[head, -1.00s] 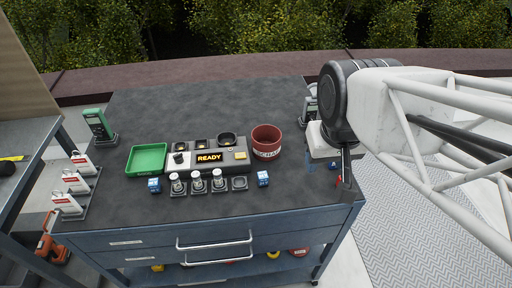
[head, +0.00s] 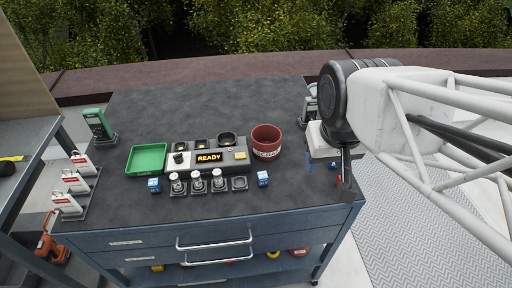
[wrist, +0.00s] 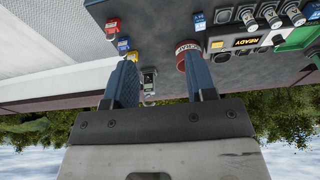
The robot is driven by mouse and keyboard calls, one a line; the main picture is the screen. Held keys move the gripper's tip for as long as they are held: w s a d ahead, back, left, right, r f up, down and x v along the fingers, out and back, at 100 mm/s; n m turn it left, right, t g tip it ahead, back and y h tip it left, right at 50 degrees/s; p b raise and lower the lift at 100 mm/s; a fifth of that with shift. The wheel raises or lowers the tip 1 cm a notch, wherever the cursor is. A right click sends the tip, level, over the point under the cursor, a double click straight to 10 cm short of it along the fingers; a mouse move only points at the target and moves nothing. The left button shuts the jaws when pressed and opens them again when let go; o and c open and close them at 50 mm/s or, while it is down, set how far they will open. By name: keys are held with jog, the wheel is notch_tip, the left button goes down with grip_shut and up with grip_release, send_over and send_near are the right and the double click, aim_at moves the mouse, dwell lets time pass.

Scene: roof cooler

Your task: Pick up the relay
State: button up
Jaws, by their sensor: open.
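Two small blue blocks with pale markings stand on the cart top, one left (head: 154,185) and one right (head: 263,178) of a row of sockets; they may be relays, but no label is readable. Several silver-topped dark cylinders (head: 197,182) stand in the row, and the rightmost socket (head: 239,183) is empty. The right blue block also shows in the wrist view (wrist: 199,21). My gripper (wrist: 160,62) is open, with nothing held between its blue fingers.
A panel reading READY (head: 209,157) stands behind the sockets, with a green tray (head: 147,159) left and a red scrap bin (head: 266,143) right. Padlock-like red, yellow and blue items (wrist: 112,25) lie near my gripper.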

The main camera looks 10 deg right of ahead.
jog(key=shift+o, duration=0.5)
jog(key=shift+o, duration=0.5)
jog(key=m+g+y, duration=0.4)
jog(key=m+y, duration=1)
jog(key=m, duration=0.3)
send_near(263, 179)
jog(key=shift+w+a+f, duration=0.35)
jog(key=shift+w+a, duration=0.2)
jog(key=shift+w, duration=0.15)
jog(key=shift+x, duration=1.35)
jog(key=shift+a, duration=0.1)
